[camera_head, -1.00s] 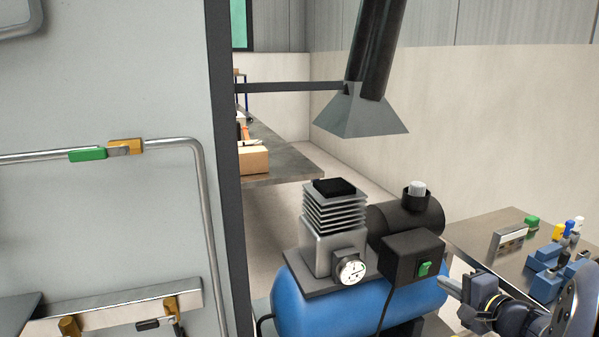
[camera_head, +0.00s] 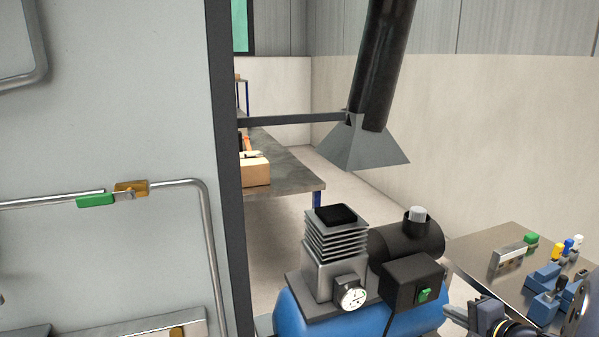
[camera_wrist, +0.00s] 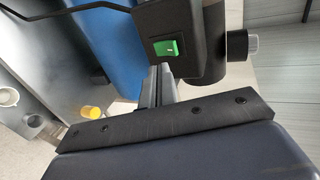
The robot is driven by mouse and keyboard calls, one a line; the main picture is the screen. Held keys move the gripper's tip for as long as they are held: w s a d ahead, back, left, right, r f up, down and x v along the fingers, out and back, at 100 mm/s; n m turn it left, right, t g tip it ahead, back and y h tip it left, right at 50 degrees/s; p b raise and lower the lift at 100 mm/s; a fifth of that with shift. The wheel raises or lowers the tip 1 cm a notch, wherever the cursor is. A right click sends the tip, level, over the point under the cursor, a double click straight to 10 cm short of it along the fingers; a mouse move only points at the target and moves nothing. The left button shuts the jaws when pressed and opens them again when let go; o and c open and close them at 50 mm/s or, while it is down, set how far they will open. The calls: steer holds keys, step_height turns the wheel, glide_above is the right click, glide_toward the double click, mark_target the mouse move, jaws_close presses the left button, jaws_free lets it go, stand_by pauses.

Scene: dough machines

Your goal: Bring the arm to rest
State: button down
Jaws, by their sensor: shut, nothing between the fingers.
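My gripper (camera_head: 455,315) shows at the lower right of the head view, just right of the blue compressor (camera_head: 300,318), with my arm partly cut off by the frame edge. In the wrist view the gripper's grey fingers (camera_wrist: 158,84) are together with nothing between them. They point toward the compressor's black switch box (camera_head: 408,283), whose green switch (camera_wrist: 166,48) shows just beyond the fingertips. I cannot tell whether the fingers touch the box.
A metal bench (camera_head: 484,250) with blue fittings (camera_head: 545,277) stands to the right, close to my arm. A grey extraction hood (camera_head: 362,146) hangs above the compressor. A grey panel (camera_head: 100,110) with a pipe and green-handled valve (camera_head: 95,200) fills the left.

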stand_by(0.3)
steer(key=w+f+t+b, duration=0.1)
steer(key=w+f+b, duration=0.1)
steer(key=b, duration=0.3)
steer(key=shift+a+f+b, duration=0.1)
steer(key=shift+a+b, duration=0.05)
steer(key=shift+b, duration=0.2)
steer(key=shift+w+f+b, duration=0.1)
steer(key=shift+f+b, duration=0.1)
steer(key=shift+b, duration=0.65)
